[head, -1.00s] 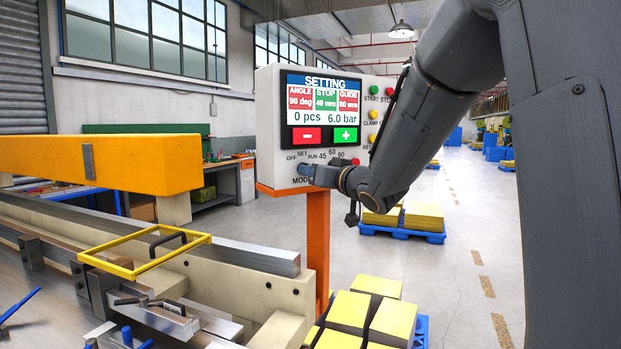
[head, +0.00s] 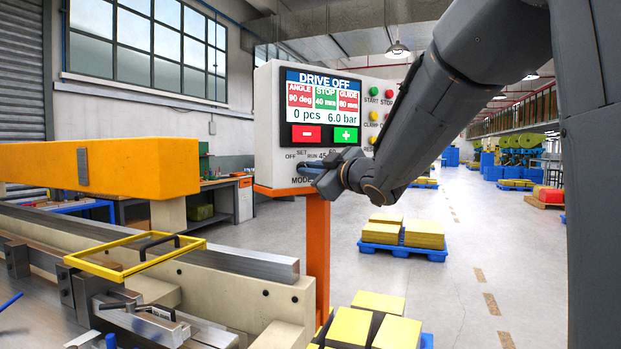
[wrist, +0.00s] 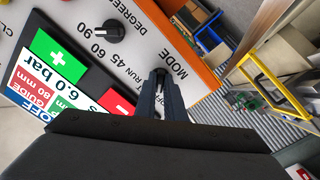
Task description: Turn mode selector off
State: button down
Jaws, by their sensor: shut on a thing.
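The white control panel (head: 266,112) stands on an orange post. Its screen (head: 318,82) reads DRIVE OFF above red and green setting boxes. The mode selector is at the panel's lower left, below the OFF, SET and RUN labels. My gripper (head: 308,170) is at that selector and hides it in the head view. In the wrist view my gripper (wrist: 160,82) has its two fingers close together between the RUN and MODE lettering, shut on the selector knob, which is mostly hidden. The knob's exact pointing direction cannot be made out.
A dark degrees knob (wrist: 115,30) sits beside the mode selector. A green plus button (head: 346,135) and red minus button (head: 307,134) are just above my gripper. A yellow frame (head: 135,256) lies on the machine at left. Pallets with yellow-topped stacks (head: 424,229) stand right.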

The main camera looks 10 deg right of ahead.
jog(key=shift+n+b, duration=0.35)
jog(key=shift+n, duration=0.25)
jog(key=c, duration=1.8)
grip_release()
jog(key=shift+c, duration=0.2)
jog(key=v, duration=0.8)
jog(key=shift+b, duration=0.35)
jog(key=shift+w+f, duration=0.1)
